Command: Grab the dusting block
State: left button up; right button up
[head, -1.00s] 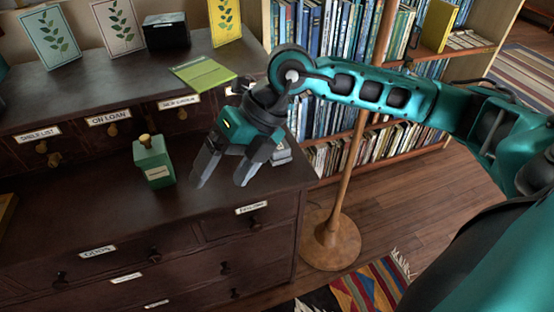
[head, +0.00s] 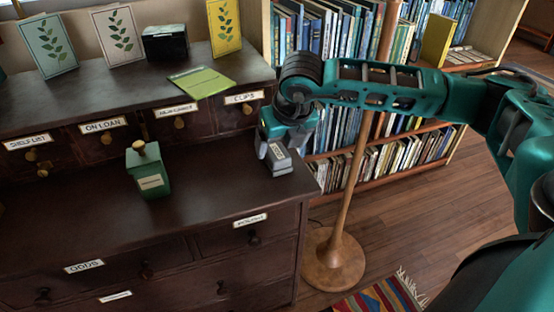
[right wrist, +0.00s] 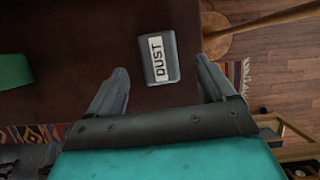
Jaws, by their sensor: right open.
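The dusting block (head: 279,160) is a small grey block with a white label, sitting on the dark wooden desk top near its right edge. In the right wrist view the block (right wrist: 173,68) shows its label reading DUST and lies beyond and between my fingertips. My right gripper (head: 286,137) is just behind and above the block in the head view. In the right wrist view the right gripper (right wrist: 160,66) is open, with a gap on each side of the block. It holds nothing. My left gripper is not in view.
A green bottle-like container (head: 149,170) with a gold knob stands left of the block. A raised row of labelled drawers (head: 180,122) is behind. A wooden floor stand (head: 335,258) and bookshelves (head: 375,160) are to the right. The desk top's front middle is clear.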

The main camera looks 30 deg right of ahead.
aim_at(277, 151)
jog(key=b+x, duration=0.1)
jog(key=x, duration=0.3)
jog(key=shift+w+f, duration=0.25)
jog(key=shift+f, duration=0.1)
jog(key=c, duration=1.1)
jog(key=shift+r, duration=0.1)
jog(key=shift+c, duration=0.2)
